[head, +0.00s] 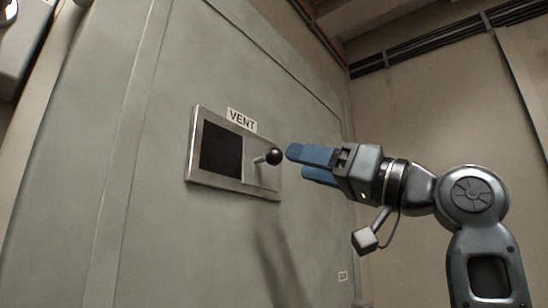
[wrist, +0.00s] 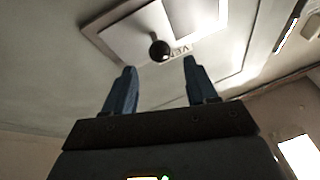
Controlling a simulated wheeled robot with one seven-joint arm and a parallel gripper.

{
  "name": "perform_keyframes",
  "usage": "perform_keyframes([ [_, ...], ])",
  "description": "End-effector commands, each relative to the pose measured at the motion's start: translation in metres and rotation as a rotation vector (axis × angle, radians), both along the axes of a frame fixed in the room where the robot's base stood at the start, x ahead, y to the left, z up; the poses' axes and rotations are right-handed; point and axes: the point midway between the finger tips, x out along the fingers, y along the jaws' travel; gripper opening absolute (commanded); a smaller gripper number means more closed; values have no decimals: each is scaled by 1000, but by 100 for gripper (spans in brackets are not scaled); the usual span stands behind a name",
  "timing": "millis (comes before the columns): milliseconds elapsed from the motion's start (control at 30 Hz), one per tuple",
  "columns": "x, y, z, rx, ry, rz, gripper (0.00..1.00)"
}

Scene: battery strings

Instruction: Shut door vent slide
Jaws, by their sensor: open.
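The vent (head: 221,150) is a metal frame set in the grey-green door (head: 150,215), under a VENT label (head: 241,120). Its left half is a dark opening. The slide plate (head: 259,172) covers the right half and carries a stalk with a black ball knob (head: 274,156). My gripper (head: 305,164) has blue fingers and is just right of the knob, pointing at it. In the wrist view, my open gripper (wrist: 158,76) has its two fingers apart, with the knob (wrist: 159,50) beyond the tips and between them. Nothing is between the fingers.
The door surface around the vent is flat. A small label (head: 342,276) is low on the door. A beige wall (head: 430,110) stands to the right, with dark cable runs (head: 440,40) high up. A box-like fixture (head: 22,40) is at the upper left.

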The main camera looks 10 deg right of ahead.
Motion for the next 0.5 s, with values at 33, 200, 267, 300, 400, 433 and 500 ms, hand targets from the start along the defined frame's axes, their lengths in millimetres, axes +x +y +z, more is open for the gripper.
perform_keyframes([
  [33,3,4,4,0,2,3,57],
  [200,20,21,14,1,2,3,57],
  [267,26,27,17,1,2,3,57],
  [300,30,31,19,1,2,2,57],
  [400,39,39,23,0,3,2,57],
  [433,41,41,24,1,2,2,57],
  [500,44,45,26,1,1,0,57],
])
